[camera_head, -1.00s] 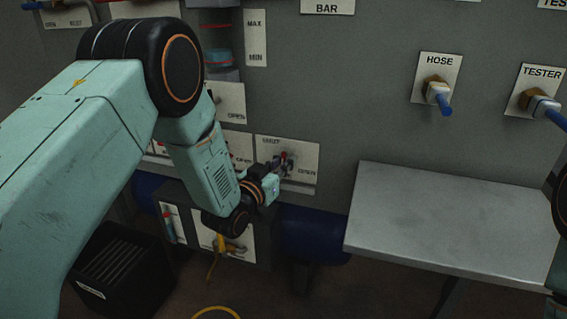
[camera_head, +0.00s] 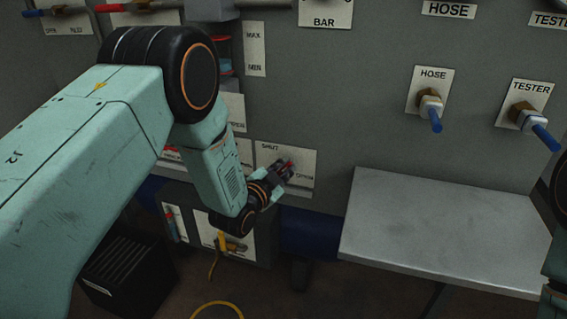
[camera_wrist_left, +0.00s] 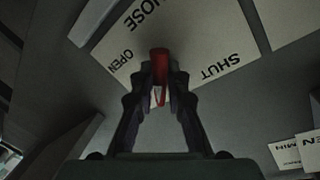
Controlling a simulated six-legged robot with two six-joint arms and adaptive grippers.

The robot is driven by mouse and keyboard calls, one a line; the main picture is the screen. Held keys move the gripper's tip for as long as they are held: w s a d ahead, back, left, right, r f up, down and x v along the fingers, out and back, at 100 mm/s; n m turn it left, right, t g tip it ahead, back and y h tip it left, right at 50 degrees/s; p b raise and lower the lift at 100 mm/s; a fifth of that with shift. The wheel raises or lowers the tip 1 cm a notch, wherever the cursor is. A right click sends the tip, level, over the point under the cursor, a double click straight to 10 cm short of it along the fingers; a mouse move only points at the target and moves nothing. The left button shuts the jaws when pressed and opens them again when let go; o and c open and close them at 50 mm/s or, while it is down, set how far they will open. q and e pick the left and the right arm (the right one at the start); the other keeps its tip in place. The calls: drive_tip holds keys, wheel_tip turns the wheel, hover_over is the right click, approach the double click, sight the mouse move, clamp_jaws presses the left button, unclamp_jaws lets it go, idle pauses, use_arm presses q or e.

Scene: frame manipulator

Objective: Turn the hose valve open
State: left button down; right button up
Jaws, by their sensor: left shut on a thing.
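The hose valve has a red handle, seen in the head view (camera_head: 290,163) and in the left wrist view (camera_wrist_left: 160,62). It sits in front of a pale label plate (camera_head: 304,157) marked SHUT at upper left and OPEN at lower right. In the left wrist view the plate (camera_wrist_left: 185,35) also reads HOSE, upside down. The handle there lies between the words OPEN and SHUT, somewhat nearer OPEN. My left gripper (camera_head: 283,170) is shut on the red handle, a finger on each side in the wrist view (camera_wrist_left: 160,88). My right gripper is out of view.
To the right, a bare grey metal shelf (camera_head: 440,235) juts out below the HOSE connector (camera_head: 431,108) and TESTER connector (camera_head: 530,118). Below my left arm are a small panel with a yellow handle (camera_head: 222,240) and a dark slatted box (camera_head: 120,275).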

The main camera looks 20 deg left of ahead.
use_arm(q)
drive_tip(key=m, duration=0.2)
drive_tip(key=m+y+p, duration=0.1)
drive_tip(key=m, duration=0.1)
drive_tip(key=shift+d+f+p, duration=0.15)
drive_tip(key=shift+p, duration=0.15)
drive_tip(key=shift+f+m+y, duration=0.1)
drive_tip(key=shift+m+y, duration=0.3)
drive_tip(key=shift+m, duration=0.6)
drive_tip(key=shift+f+m+g+y+p, duration=0.15)
drive_tip(key=shift+m+g+y+p, duration=0.2)
drive_tip(key=shift+m, duration=0.85)
drive_tip(key=c, duration=1.3)
unclamp_jaws()
drive_tip(key=shift+c, duration=0.2)
